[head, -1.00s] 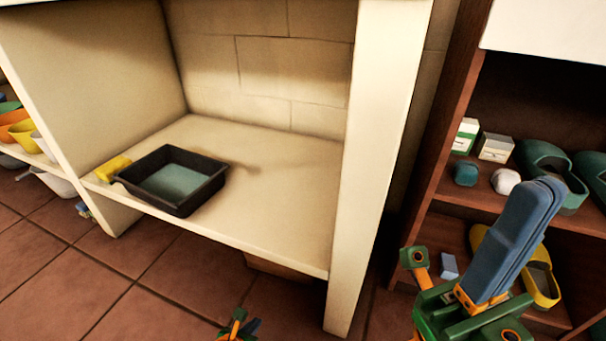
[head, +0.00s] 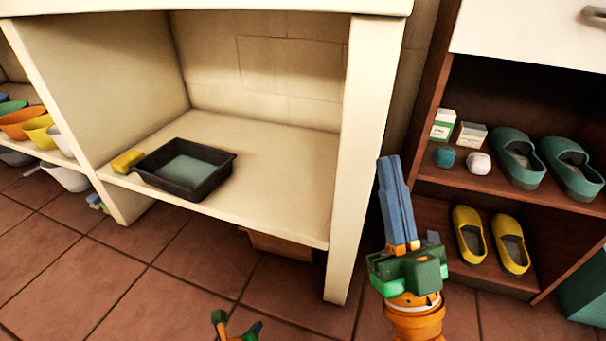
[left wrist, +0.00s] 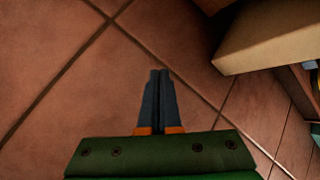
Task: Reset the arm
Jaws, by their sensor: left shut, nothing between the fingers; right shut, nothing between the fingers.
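My right gripper (head: 392,168) stands upright at the right of the head view, in front of the white post and the wooden shelf. Its blue fingers are pressed together with nothing between them. My left gripper (head: 238,326) shows only partly at the bottom edge of the head view, low over the tiled floor. In the left wrist view its two dark fingers (left wrist: 159,75) lie side by side, shut and empty, above the floor tiles.
A dark tray (head: 222,178) and a yellow sponge (head: 127,161) sit on the cream shelf (head: 285,215). The wooden shelf holds green clogs (head: 517,160), yellow shoes (head: 468,235) and small boxes (head: 443,124). Colored bowls (head: 22,124) stand at left. The tiled floor (head: 130,280) in front is clear.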

